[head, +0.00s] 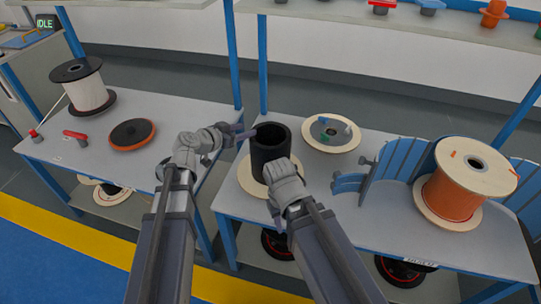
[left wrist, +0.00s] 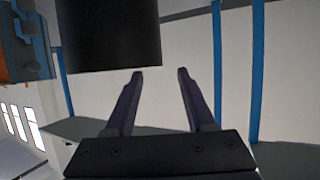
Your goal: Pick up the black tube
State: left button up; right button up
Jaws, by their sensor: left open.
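The black tube (head: 268,137) stands upright on the right-hand table in the head view, with its dark open top facing up. A pale round flange (head: 246,178) shows around its base. My left gripper (head: 246,132) is beside the tube's upper left side. In the left wrist view the tube (left wrist: 110,35) fills the upper left, beyond the fingertips. The left fingers (left wrist: 160,74) are spread with nothing between them. My right gripper (head: 287,178) is in front of the tube's lower right side; its fingers are hidden, and I cannot tell whether it touches the tube.
A reel flange with coloured pieces (head: 331,134) lies behind right of the tube. A blue fence-like holder (head: 400,158) and an orange cable spool (head: 458,190) stand farther right. The left table holds a white spool (head: 87,92) and an orange-rimmed disc (head: 132,134). A blue post (head: 262,65) rises behind the tube.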

pick_arm(q)
jog(key=b+x, duration=0.1)
jog(key=x, duration=0.3)
jog(key=shift+s+f+b, duration=0.1)
jog(key=shift+f+b, duration=0.1)
jog(key=shift+b, duration=0.1)
jog(key=shift+w+d, duration=0.25)
jog(key=shift+d, duration=0.05)
jog(key=shift+s, duration=0.1)
jog(key=shift+c, duration=0.2)
grip_shut()
dwell(0.5)
